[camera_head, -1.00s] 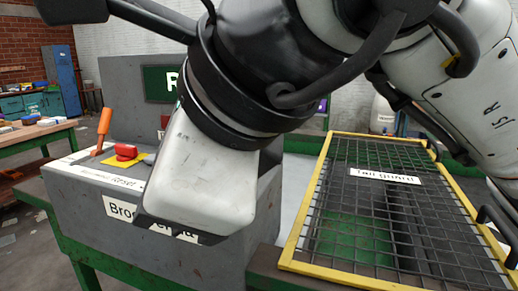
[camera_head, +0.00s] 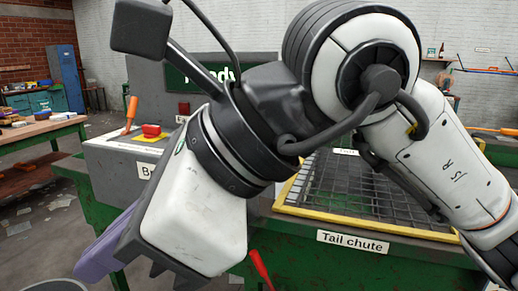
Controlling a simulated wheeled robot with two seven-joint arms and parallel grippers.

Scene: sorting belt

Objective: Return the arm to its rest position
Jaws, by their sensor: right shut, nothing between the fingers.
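My right arm crosses the view from the right, with its white and black wrist in front of the belt machine. My right gripper (camera_head: 155,266) points down to the lower left, at the near side of the green-framed stand. Its fingers are only partly seen; it is shut and I see nothing held. My left gripper is not in view.
A grey control box (camera_head: 110,165) bears an orange lever (camera_head: 131,111), a red button (camera_head: 151,130) and a partly hidden green screen. A yellow-framed mesh guard (camera_head: 315,214) lies above the "Tail chute" label (camera_head: 353,243).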

